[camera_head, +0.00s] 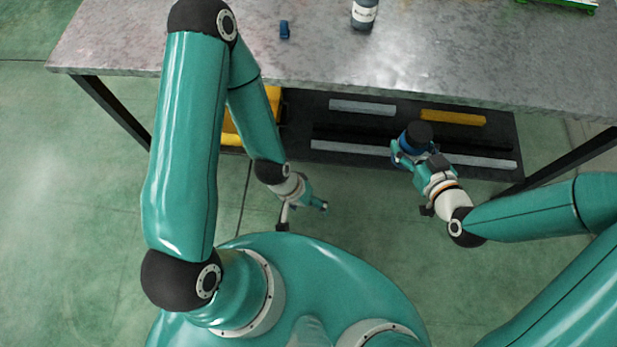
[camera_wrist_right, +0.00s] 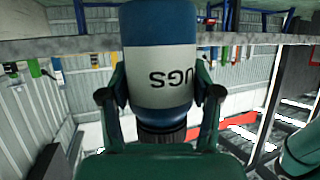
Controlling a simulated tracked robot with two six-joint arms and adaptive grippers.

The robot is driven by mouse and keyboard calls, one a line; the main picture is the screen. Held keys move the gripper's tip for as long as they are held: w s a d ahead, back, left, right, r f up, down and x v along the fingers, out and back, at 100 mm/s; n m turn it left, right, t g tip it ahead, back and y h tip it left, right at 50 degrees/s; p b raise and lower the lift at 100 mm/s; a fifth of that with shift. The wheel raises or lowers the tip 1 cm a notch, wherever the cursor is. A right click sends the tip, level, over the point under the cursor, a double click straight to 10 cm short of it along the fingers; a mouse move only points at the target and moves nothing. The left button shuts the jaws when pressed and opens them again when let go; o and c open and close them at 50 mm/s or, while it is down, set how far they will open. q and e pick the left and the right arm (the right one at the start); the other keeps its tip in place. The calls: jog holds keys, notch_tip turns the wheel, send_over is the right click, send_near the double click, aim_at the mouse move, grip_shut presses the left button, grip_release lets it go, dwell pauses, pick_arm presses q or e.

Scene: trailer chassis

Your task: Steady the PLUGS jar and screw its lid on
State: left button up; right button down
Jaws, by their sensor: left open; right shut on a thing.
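My right gripper (camera_head: 413,152) is shut on the PLUGS jar (camera_head: 408,147), in front of the bench's front edge. The jar has a blue body and a black lid (camera_head: 419,132) at its top, seen from above. In the right wrist view the jar (camera_wrist_right: 160,70) is between the two fingers, its white label upside down with only "UGS" readable. The ribbed black lid (camera_wrist_right: 162,135) shows at its lower end there. I cannot tell how tightly the lid sits. My left gripper (camera_head: 304,213) is open and empty, low and left of the jar, well apart from it.
The grey bench top (camera_head: 480,55) spans the back. A dark bottle with a white label (camera_head: 364,13) and a small blue item (camera_head: 285,29) stand on it. Below is a dark shelf (camera_head: 305,125) with grey and yellow bars, and a yellow bin (camera_head: 232,132). Floor before the bench is clear.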

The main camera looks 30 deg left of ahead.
jog(key=shift+w+d+r+t, duration=0.1)
jog(key=shift+w+d+t, duration=0.15)
jog(key=shift+t, duration=0.05)
jog(key=w+d+r+m+t+h, duration=0.1)
jog(key=w+d+m+h, duration=0.1)
jog(key=d+m+h, duration=0.2)
jog(key=w+d+r+m+t+h, duration=0.1)
jog(key=d+m+h, duration=0.3)
jog(key=d, duration=0.7)
jog(key=shift+w+r+t+h, duration=0.3)
jog(key=shift+w+r+t, duration=0.1)
jog(key=shift+w+r, duration=0.4)
pick_arm(q)
jog(key=shift+c, duration=0.2)
